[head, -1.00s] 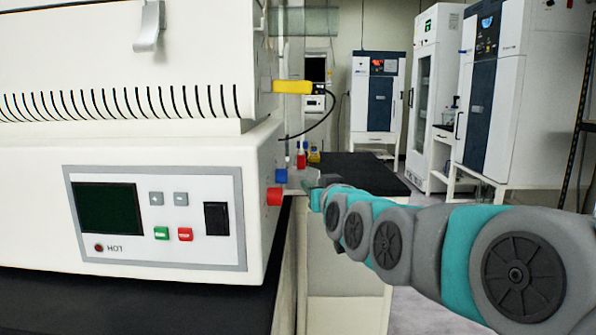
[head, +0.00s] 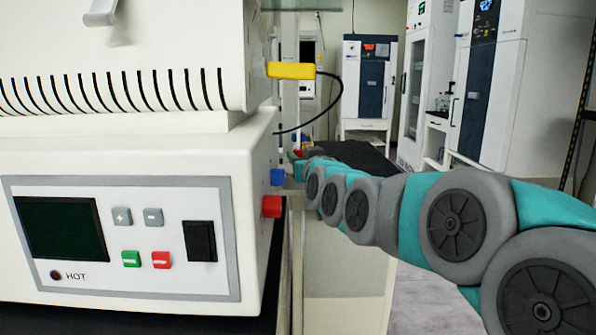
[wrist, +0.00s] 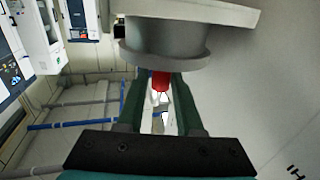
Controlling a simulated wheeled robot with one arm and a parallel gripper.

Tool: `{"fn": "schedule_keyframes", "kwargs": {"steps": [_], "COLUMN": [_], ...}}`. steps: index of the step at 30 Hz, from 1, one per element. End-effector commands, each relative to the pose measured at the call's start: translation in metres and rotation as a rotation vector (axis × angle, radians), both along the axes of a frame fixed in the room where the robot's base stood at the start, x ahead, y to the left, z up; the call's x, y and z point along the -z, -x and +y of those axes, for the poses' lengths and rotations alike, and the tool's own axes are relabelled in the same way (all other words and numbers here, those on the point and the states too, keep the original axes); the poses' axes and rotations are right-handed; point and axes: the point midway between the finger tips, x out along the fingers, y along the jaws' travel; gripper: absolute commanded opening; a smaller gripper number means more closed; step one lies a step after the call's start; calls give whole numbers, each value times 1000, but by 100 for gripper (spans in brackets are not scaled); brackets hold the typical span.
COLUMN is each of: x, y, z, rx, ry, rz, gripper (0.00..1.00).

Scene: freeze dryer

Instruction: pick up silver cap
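In the wrist view my gripper (wrist: 158,82) has two dark green fingers standing apart, with a gap between them. A grey round flanged part (wrist: 165,45) is just beyond the fingertips, under a pale slab; it may be the silver cap, but I cannot tell for sure. A small red thing (wrist: 160,80) shows in the gap between the fingers; I cannot tell whether they touch it. In the head view my arm reaches away past the right side of the white machine, and the gripper end is too small and covered to make out.
The white machine (head: 150,160) with a control panel (head: 120,235) fills the left. Yellow (head: 291,70), blue (head: 278,177) and red (head: 271,206) fittings stick out of its right side. A dark benchtop (head: 355,158) lies beyond. Tall cabinets stand behind; floor is open at right.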

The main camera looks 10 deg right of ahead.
Motion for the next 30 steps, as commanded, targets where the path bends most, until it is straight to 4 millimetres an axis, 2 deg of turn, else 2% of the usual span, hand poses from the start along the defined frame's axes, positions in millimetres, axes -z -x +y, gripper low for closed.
{"fn": "schedule_keyframes", "kwargs": {"steps": [10,19,28,30], "x": [-5,-5,-5,-5], "y": [-40,-45,-45,-45], "z": [4,5,4,4], "rx": [0,0,0,0], "ry": [-1,0,0,0], "rz": [1,0,0,0], "gripper": [35,35,3,0]}}
